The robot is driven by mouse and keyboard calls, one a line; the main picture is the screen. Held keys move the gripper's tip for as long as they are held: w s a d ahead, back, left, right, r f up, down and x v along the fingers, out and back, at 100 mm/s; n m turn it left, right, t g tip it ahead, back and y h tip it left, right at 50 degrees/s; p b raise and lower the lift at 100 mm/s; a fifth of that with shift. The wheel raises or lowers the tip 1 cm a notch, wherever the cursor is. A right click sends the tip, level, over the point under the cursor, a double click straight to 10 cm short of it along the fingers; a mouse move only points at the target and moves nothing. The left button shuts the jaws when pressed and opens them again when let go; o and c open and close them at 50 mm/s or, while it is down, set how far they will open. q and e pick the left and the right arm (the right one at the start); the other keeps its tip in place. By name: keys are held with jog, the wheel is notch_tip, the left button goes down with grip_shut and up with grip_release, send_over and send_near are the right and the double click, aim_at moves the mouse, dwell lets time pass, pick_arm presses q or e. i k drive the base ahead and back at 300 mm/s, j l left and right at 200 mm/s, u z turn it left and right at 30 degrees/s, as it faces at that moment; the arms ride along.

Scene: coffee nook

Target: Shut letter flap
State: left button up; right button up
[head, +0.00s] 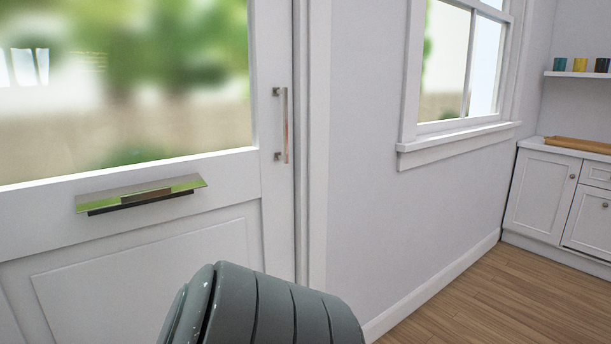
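The letter flap (160,189) is a shiny metal plate on the white door (150,260), below its glass pane. It stands out from the door, tilted up and open, with a dark slot edge showing beneath it. A grey ribbed part of my own arm shows at the bottom centre, below and to the right of the flap and apart from it in the picture. Neither of my grippers shows in this view.
A vertical metal handle (285,125) is on the door's right side. A window (465,70) is in the wall to the right. A white cabinet (541,192) and a shelf (580,74) with cups stand at far right. The wooden floor (480,300) in front is clear.

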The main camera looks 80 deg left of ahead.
aim_at(92, 201)
jog(key=u, duration=2.3)
jog(key=j+u, duration=0.15)
jog(key=u, duration=0.35)
jog(key=k+j+u, duration=0.1)
jog(key=u, duration=0.35)
jog(key=k+l+u, duration=0.35)
jog(key=i+j, duration=0.1)
